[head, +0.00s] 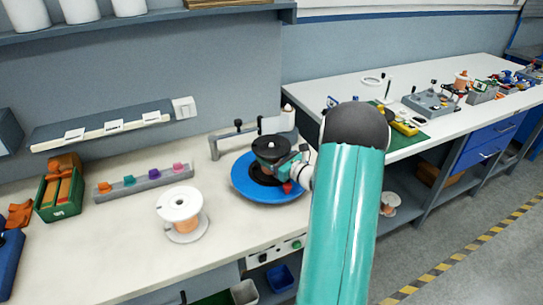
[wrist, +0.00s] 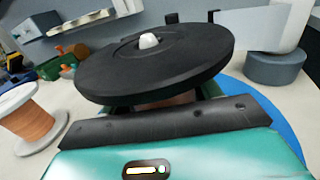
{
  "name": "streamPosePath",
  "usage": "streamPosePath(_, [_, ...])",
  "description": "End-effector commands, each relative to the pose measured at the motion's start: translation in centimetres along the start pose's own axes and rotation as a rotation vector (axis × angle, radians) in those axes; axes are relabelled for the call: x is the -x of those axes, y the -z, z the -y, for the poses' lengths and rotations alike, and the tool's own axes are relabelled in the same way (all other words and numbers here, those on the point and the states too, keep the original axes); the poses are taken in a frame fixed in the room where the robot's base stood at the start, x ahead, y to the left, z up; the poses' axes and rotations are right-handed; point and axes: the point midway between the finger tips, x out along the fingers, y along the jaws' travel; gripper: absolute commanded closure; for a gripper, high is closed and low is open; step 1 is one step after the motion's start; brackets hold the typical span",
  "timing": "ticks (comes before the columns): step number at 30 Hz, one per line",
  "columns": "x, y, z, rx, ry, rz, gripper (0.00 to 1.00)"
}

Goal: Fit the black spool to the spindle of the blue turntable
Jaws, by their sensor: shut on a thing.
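The black spool (head: 272,147) is held above the blue turntable (head: 242,183) on the bench. In the wrist view the spool's black top flange (wrist: 185,62) fills the upper middle. A white tip (wrist: 148,40), seemingly the turntable's spindle, shows at the centre of the spool's top. The turntable's blue rim (wrist: 284,125) shows at the right in the wrist view. My gripper (head: 282,168) reaches in from the right and is shut on the spool below its top flange.
A white spool with copper wire (head: 181,211) stands left of the turntable. A grey strip with coloured pegs (head: 144,181) and a green bin (head: 60,196) lie further left. A grey bracket (head: 232,143) stands close behind the turntable.

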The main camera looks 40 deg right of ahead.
Motion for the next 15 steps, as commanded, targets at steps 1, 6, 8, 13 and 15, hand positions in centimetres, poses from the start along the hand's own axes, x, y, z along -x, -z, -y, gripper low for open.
streamPosePath(1, [-0.04,-0.1,0.02,0.001,0.0,0.003,0.83])
streamPosePath(6, [-0.03,0.01,0.02,0.001,0.0,0.002,0.83])
streamPosePath(8, [-0.02,0.03,0.01,0.001,0.0,0.002,0.83])
streamPosePath(13, [-0.01,0.08,0.0,0.001,0.0,0.001,0.2])
streamPosePath(15, [-0.01,0.1,0.0,0.0,0.0,0.0,0.12])
